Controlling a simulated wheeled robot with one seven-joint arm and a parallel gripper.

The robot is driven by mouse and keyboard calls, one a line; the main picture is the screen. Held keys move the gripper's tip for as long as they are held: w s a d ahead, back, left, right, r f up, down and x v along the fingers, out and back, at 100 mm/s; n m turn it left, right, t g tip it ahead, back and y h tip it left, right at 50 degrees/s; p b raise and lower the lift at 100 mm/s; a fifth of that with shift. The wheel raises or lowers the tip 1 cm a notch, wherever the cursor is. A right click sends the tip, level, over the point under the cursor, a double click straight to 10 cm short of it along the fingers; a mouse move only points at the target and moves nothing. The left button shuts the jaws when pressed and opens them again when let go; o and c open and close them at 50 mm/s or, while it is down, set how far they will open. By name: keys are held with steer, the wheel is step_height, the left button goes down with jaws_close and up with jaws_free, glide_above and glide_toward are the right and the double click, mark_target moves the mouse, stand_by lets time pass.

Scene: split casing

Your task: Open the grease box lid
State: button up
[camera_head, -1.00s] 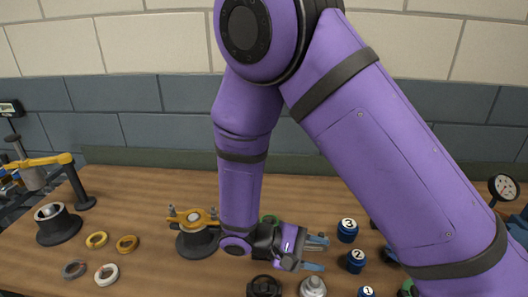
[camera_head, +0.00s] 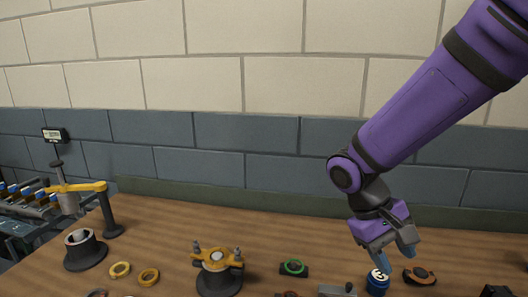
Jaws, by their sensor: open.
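My gripper (camera_head: 388,250) is in the head camera view at the right, pointing down with its fingers apart and nothing visible between them. It is just above the blue cylinder with a white-marked top (camera_head: 378,281); I cannot tell whether they touch. No box is clearly recognizable as the grease box. A grey object (camera_head: 337,290) is cut off by the bottom edge, left of the blue cylinder, and I cannot tell whether it is the box or its lid.
A yellow clamp on a black base (camera_head: 217,272), a black holder with a green ring (camera_head: 293,268) and a dark part with an orange top (camera_head: 419,275) stand along the bench (camera_head: 165,225). Yellow rings (camera_head: 120,270) lie left. The bench's back strip is clear.

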steer(key=s+d+r+m+t+y, duration=0.1)
steer(key=s+d+r+t+y, duration=0.1)
steer(key=r, duration=0.5)
steer(key=s+d+r+m+t+y, duration=0.1)
steer(key=s+d+r+t+y, duration=0.2)
steer(key=s+d+r+t, duration=0.2)
steer(key=shift+s+r+m+t, duration=0.4)
steer(key=shift+s+r+t, duration=0.5)
steer(key=shift+r, duration=0.35)
steer(key=n+g, duration=0.6)
steer(key=n, duration=1.2)
glide_above(349, 284)
step_height(349, 284, down, 28)
step_height(349, 284, down, 11)
steer(key=shift+r, duration=0.2)
